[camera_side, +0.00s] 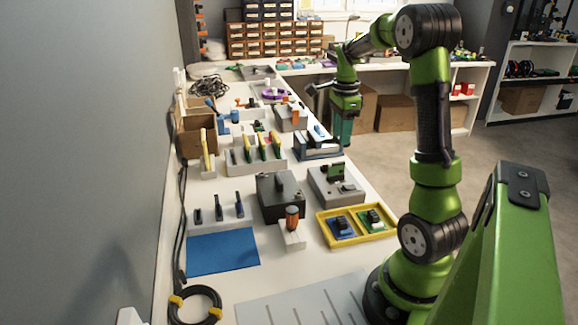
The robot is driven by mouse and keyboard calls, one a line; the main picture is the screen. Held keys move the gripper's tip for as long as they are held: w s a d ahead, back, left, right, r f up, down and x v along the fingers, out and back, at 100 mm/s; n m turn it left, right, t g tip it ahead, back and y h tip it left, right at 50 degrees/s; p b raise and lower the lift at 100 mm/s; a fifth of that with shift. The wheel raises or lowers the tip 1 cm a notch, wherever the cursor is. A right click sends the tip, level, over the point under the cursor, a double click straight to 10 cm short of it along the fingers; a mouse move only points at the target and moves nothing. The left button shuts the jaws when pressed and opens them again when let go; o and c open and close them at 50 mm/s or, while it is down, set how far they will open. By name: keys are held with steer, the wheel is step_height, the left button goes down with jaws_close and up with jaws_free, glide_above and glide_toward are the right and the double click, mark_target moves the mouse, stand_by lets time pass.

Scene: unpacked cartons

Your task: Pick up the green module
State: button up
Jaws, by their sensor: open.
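A small green module (373,228) with a black block on top sits in the right compartment of a yellow tray (326,236). A blue module (341,230) with a dark block on top sits in the tray's left compartment. Another small green piece (335,172) stands upright on a grey box (327,190) behind the tray. My gripper (342,143) is open and points down, well behind the tray in the picture and near the bench's right edge. Its fingertips are small and hard to make out. I see nothing held in it.
A black box (278,205) and an orange-handled tool in a white block (291,235) stand left of the tray. A rack of green and yellow tools (256,155) stands farther back. A blue mat (222,252) lies flat at the front left.

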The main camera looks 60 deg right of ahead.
mark_target(337, 163)
step_height(337, 163, down, 6)
steer(key=shift+f, duration=0.1)
steer(key=f, duration=0.5)
steer(key=shift+w, duration=0.3)
jaws_close()
